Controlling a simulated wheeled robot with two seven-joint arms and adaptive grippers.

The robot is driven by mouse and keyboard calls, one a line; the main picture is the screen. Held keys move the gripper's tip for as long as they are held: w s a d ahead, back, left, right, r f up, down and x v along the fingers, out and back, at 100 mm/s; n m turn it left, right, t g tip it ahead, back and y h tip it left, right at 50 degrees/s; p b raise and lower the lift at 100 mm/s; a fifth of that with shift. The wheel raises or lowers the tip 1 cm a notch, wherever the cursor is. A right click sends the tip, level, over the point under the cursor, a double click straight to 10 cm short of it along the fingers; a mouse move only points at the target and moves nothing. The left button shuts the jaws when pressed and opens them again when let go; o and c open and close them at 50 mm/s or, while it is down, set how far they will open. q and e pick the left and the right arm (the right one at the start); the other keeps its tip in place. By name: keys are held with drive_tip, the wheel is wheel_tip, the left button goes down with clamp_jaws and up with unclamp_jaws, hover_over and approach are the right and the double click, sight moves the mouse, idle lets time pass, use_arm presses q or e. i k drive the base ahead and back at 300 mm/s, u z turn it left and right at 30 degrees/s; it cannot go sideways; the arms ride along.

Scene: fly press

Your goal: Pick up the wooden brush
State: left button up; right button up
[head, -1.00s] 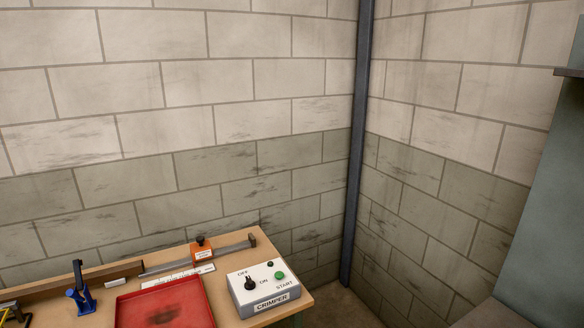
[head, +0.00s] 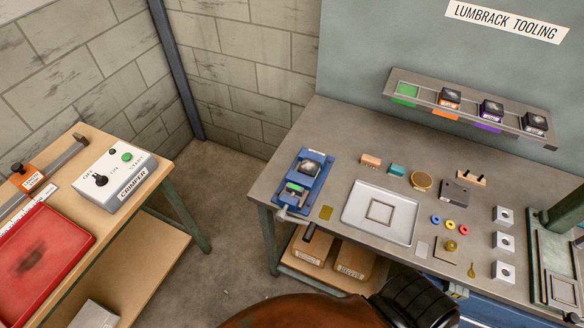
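The blue vise (head: 305,181) stands at the bench's left end. A tooling rack (head: 470,105) hangs behind. The crimper box (head: 120,175) is on the left table.

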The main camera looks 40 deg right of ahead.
sight(374, 162)
drive_tip(key=z, duration=1.9)
